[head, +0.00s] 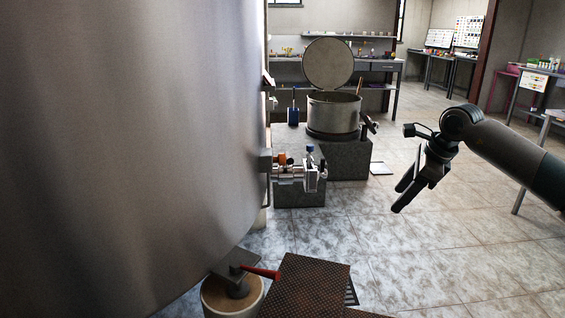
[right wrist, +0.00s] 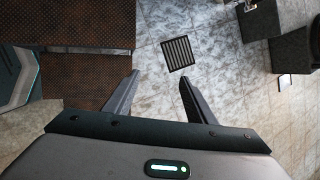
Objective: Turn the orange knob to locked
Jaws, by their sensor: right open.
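The orange knob (head: 282,159) is small and sits on the metal valve fitting (head: 295,172) that sticks out from the right side of the big steel tank (head: 130,150). Its exact setting is too small to tell. My right gripper (head: 399,198) hangs in free air to the right of the fitting, well apart from it, with fingers pointing down and left. Its two fingers are spread and empty, as the right wrist view also shows (right wrist: 158,79). The knob does not show in the right wrist view. My left gripper is not in view.
A blue-topped part (head: 310,149) is on the same fitting. Below stand a round pedestal with a red handle (head: 262,272) and a rusty brown grate (head: 306,288). Behind, an open-lidded pot (head: 333,113) stands on a stone block (head: 348,160). The tiled floor right of the fitting is clear.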

